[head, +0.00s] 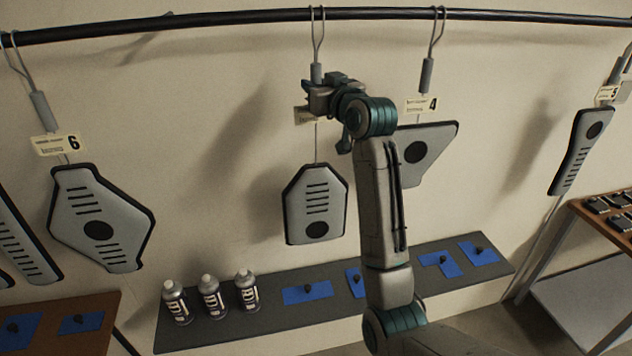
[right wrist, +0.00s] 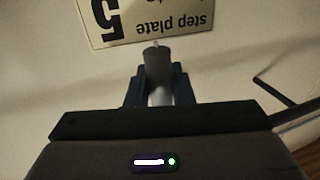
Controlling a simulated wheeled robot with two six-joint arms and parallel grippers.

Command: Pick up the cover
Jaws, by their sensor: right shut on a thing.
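A grey cover (head: 314,205) with a dark rim, slots and a round dark hole hangs in the middle of the head view. It hangs below a wire hook with a grey cylindrical handle (head: 317,72). My right gripper (head: 312,92) is shut on that handle, just below the rail. In the right wrist view the handle (right wrist: 158,72) stands between the fingers (right wrist: 159,88). A tag reading "step plate" and 5 (right wrist: 148,18) shows upside down beyond it. In the head view this tag is mostly hidden behind the gripper. My left gripper is not in view.
The hook still reaches the dark rail (head: 200,20). Cover 4 (head: 430,150) hangs close on the right, partly behind my right arm. Cover 6 (head: 100,220) hangs left. Below, a dark shelf (head: 230,325) holds spray cans (head: 210,297) and blue cloths (head: 307,292).

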